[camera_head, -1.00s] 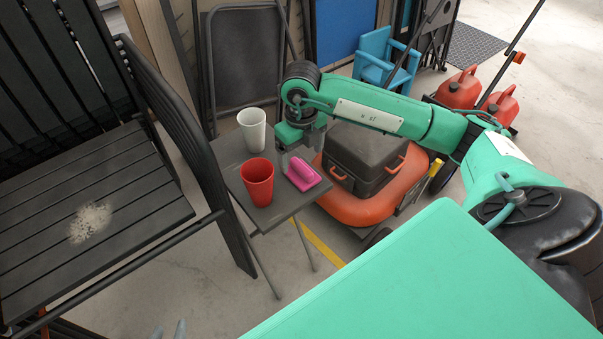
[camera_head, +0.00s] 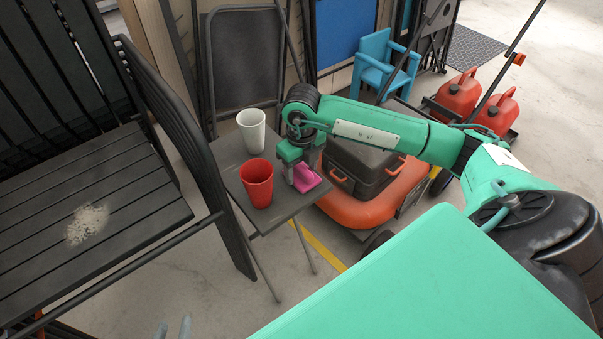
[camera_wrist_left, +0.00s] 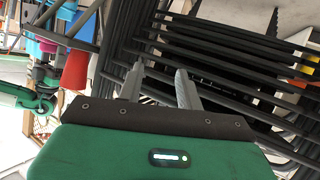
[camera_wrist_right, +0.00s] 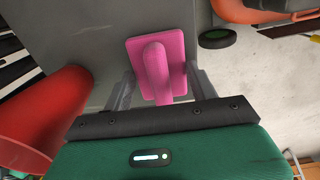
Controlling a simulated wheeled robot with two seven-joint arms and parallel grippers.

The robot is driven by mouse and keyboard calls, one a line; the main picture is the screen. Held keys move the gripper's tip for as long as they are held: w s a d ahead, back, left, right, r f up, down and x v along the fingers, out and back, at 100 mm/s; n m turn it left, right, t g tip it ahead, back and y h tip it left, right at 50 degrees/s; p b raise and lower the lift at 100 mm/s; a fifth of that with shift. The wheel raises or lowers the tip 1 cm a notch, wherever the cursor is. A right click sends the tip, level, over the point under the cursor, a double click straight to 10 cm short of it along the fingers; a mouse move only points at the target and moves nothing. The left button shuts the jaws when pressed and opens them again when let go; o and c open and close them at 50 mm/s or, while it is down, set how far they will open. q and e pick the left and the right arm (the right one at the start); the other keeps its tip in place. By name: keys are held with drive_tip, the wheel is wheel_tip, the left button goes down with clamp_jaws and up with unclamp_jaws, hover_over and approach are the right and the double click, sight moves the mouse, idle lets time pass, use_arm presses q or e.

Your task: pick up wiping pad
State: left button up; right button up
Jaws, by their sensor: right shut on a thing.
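The pink wiping pad (camera_head: 309,181), a flat block with a raised handle, lies on the small grey side table (camera_head: 228,155). My right gripper (camera_head: 292,180) is down over it, shut on the pad. In the right wrist view the pad (camera_wrist_right: 158,66) sits between the two fingers of that gripper (camera_wrist_right: 158,88), its handle pointing toward the palm.
A red cup (camera_head: 257,183) stands close left of the pad, and a white cup (camera_head: 251,131) behind it. A slatted black chair (camera_head: 130,165) is at left, with a pale dusty patch. An orange mower (camera_head: 365,206) stands just right of the table.

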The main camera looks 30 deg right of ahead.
sight(301, 166)
drive_tip(key=shift+r, duration=0.1)
